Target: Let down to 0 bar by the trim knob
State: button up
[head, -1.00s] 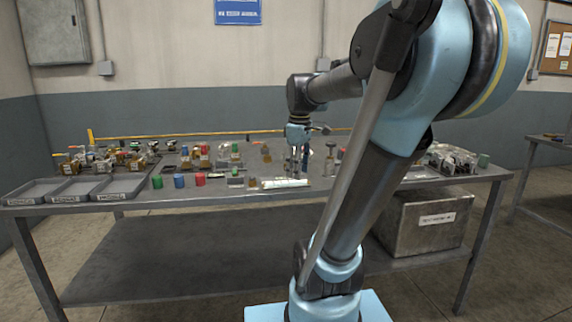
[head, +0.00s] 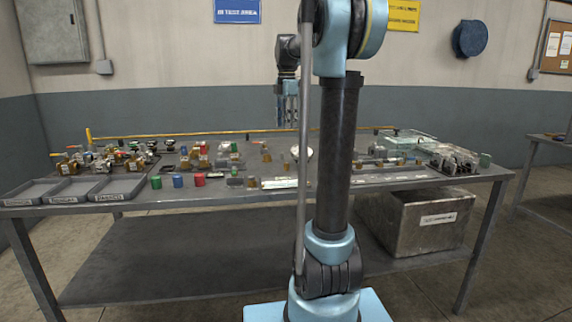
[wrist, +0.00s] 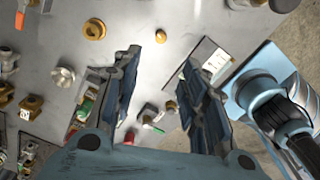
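My gripper (head: 287,112) hangs above the workbench (head: 130,207), clear of the parts. A pale round thing (head: 302,152), perhaps a gauge, sits on the bench below my gripper, partly hidden by my arm. No pressure reading is legible.
Brass fittings (wrist: 94,29) and small valve parts crowd the bench. Green (head: 156,182), blue (head: 178,180) and red (head: 199,179) cylinders stand near the front edge. Grey trays (head: 75,189) are at the left. A metal box (head: 425,222) is under the bench at right.

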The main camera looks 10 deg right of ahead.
aim_at(286, 166)
notch_tip(286, 166, down, 17)
dwell(0.6)
grip_shut()
